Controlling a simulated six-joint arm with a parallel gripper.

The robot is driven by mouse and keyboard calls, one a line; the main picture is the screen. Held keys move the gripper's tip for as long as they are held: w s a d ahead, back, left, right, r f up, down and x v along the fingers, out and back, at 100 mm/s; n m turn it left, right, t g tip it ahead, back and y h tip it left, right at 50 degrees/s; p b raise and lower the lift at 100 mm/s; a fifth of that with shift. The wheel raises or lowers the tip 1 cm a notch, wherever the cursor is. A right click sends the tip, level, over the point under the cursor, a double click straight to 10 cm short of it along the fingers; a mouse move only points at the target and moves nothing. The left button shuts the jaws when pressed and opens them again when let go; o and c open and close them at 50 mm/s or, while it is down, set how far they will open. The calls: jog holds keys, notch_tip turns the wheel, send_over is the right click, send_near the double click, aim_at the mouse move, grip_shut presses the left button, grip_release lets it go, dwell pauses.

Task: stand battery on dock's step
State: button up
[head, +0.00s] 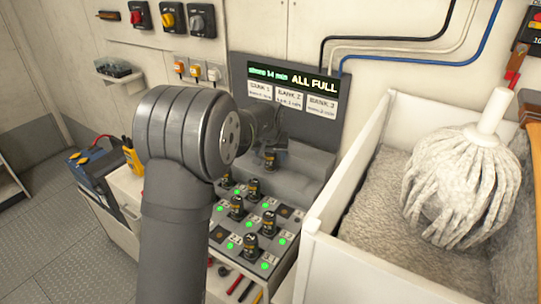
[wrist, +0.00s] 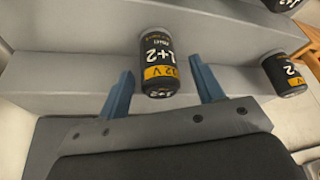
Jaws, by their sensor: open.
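The battery (wrist: 158,62) is a black cylinder with a yellow band and white "1+2" lettering. In the head view the battery (head: 270,159) looks upright at the grey step (head: 298,178) of the dock, below the display. My gripper (wrist: 163,88) has two blue fingers, spread open, one on each side of the battery with a gap on both sides. Whether the battery's base fully rests on the step is hard to tell. In the head view my arm hides most of the gripper.
The dock's sloping deck (head: 222,236) holds several other batteries and green lights. Another battery (wrist: 285,74) stands to the right in the wrist view. A white bin (head: 335,240) with a mop head (head: 462,190) is close on the right. A blue charger (head: 100,175) stands left.

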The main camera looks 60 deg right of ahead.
jog(key=v, duration=1.7)
jog(key=shift+r, duration=0.1)
jog(key=x, duration=1.7)
jog(key=shift+d, duration=0.1)
jog(key=shift+r, duration=0.15)
